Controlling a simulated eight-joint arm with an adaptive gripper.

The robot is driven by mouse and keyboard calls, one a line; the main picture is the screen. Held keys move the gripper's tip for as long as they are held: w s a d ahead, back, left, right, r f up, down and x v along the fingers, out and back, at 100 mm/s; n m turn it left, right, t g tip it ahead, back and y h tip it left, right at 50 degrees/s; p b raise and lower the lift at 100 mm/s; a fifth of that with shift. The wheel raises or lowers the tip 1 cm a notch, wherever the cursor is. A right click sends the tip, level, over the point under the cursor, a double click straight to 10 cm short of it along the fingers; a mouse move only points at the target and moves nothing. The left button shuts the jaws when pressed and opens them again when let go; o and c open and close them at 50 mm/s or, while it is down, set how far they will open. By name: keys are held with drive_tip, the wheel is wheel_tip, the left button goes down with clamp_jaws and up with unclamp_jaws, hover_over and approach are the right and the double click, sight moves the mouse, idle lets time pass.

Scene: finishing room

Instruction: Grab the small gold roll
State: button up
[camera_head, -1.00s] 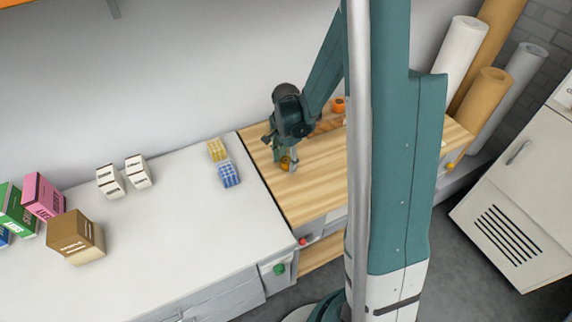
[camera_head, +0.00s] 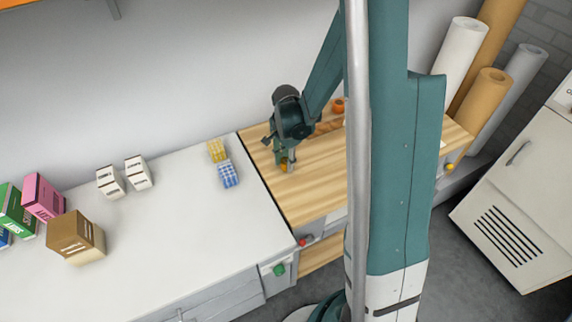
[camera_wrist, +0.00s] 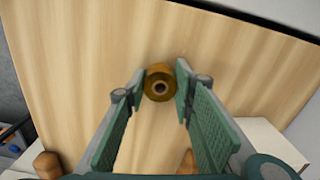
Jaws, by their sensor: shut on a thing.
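The small gold roll (camera_wrist: 160,85) sits between my two fingertips in the wrist view, with the dark hole in its core facing the camera. My gripper (camera_wrist: 159,83) is shut on it, one finger at each side. In the head view, my gripper (camera_head: 286,158) points down at the left part of the wooden worktop (camera_head: 312,178). The gold roll (camera_head: 284,164) shows only as a small patch between the fingers there. I cannot tell whether it touches the wood.
An orange roll (camera_head: 338,104) and a brown piece (camera_head: 328,126) lie at the back of the wooden top. Yellow (camera_head: 217,150) and blue (camera_head: 228,174) blocks stand on the white counter (camera_head: 180,220) to the left. Several boxes are farther left. The wooden top's front is clear.

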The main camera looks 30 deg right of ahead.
drive_tip(key=shift+r, duration=0.1)
drive_tip(key=shift+r+p, duration=0.8)
drive_tip(key=shift+r, duration=4.1)
